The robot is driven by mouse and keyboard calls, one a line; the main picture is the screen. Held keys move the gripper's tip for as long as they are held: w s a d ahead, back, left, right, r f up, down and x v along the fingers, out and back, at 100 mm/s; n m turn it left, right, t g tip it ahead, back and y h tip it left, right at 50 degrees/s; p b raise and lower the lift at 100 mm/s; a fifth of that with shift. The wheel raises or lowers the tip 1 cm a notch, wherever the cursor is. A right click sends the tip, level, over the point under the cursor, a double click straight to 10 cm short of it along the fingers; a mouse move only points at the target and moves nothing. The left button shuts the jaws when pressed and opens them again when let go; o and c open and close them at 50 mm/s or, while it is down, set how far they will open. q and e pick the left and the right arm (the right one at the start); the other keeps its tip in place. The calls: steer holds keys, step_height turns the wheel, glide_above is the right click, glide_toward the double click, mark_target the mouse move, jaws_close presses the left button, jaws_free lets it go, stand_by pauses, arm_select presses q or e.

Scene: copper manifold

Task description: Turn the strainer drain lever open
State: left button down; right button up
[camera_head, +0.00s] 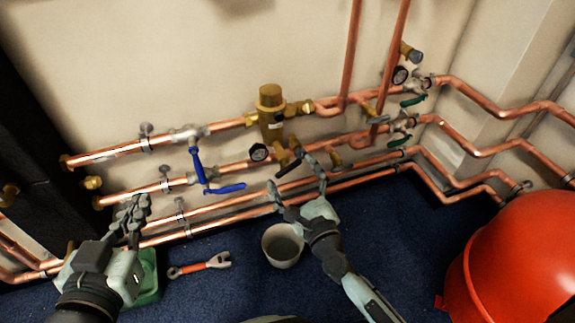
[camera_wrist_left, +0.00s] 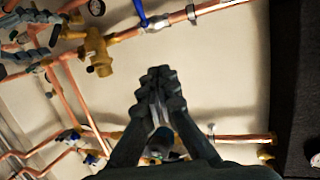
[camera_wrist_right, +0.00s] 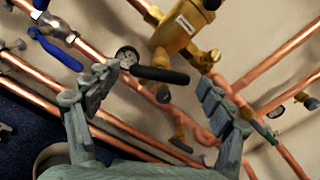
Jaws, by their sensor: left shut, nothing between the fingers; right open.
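The black lever (camera_head: 288,166) is below the brass strainer body (camera_head: 272,115), beside a small round gauge (camera_head: 258,152). In the right wrist view the lever (camera_wrist_right: 160,75) lies roughly level across the gap between my fingers, its left end close to the left fingertips. My right gripper (camera_head: 297,181) is open in front of it; I cannot tell whether a finger touches it. My left gripper (camera_head: 134,214) is shut and empty in front of the lower left pipes. It also shows shut in the left wrist view (camera_wrist_left: 161,88).
Blue levers (camera_head: 226,188) sit left of the strainer, and green levers (camera_head: 411,101) to its right. A pale cup (camera_head: 282,255) stands under my right gripper. A red-handled tool (camera_head: 200,266) lies on the blue floor. A large red object (camera_head: 520,260) fills the lower right.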

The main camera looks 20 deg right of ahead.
steer(key=shift+w, duration=1.15)
arm_select(q)
steer(key=shift+s+a+f, duration=0.1)
steer(key=shift+a+f, duration=0.2)
steer(key=shift+f, duration=0.25)
arm_select(e)
steer(key=c, duration=1.2)
steer(key=shift+o, duration=0.2)
